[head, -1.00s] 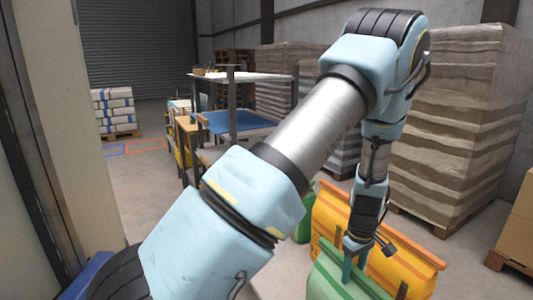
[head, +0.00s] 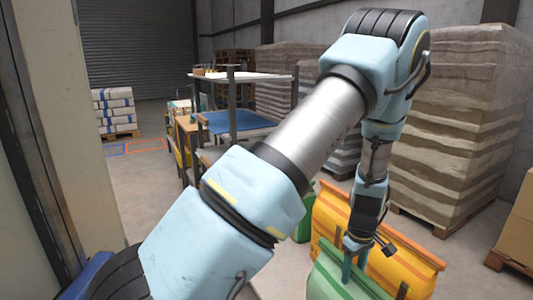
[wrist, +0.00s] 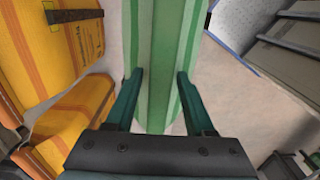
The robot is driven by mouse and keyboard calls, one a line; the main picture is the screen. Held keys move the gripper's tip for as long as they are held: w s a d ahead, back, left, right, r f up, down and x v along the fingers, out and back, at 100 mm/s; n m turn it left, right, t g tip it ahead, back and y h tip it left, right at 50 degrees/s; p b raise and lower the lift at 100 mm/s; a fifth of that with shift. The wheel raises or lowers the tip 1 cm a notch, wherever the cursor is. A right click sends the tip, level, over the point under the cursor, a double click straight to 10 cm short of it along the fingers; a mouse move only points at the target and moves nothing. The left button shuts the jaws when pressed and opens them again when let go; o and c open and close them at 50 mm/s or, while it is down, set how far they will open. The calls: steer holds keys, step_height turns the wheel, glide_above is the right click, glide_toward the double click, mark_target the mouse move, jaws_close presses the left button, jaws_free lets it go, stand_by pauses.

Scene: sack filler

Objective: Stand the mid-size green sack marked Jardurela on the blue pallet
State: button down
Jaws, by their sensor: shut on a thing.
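A green sack with lighter green stripes (head: 338,284) stands at the lower right of the head view, its lower part cut off by the frame. It also fills the top middle of the wrist view (wrist: 160,45). My gripper (head: 353,268) points down at the sack's top and is shut on it. In the wrist view its two teal fingers (wrist: 158,75) lie on either side of the sack. No marking can be read on its visible faces. I cannot make out a blue pallet for certain.
Orange-yellow sacks (head: 405,268) stand close beside the held sack; they show at left in the wrist view (wrist: 65,45). Another green sack (head: 303,222) is behind. A wrapped pallet stack (head: 450,120) stands at right, a blue-topped table (head: 236,121) farther back. Floor is open at centre left.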

steer(key=shift+r, duration=0.1)
steer(key=shift+r+p, duration=2.35)
steer(key=shift+r, duration=0.4)
steer(key=shift+w+d+f, duration=0.1)
steer(key=shift+w+d, duration=0.05)
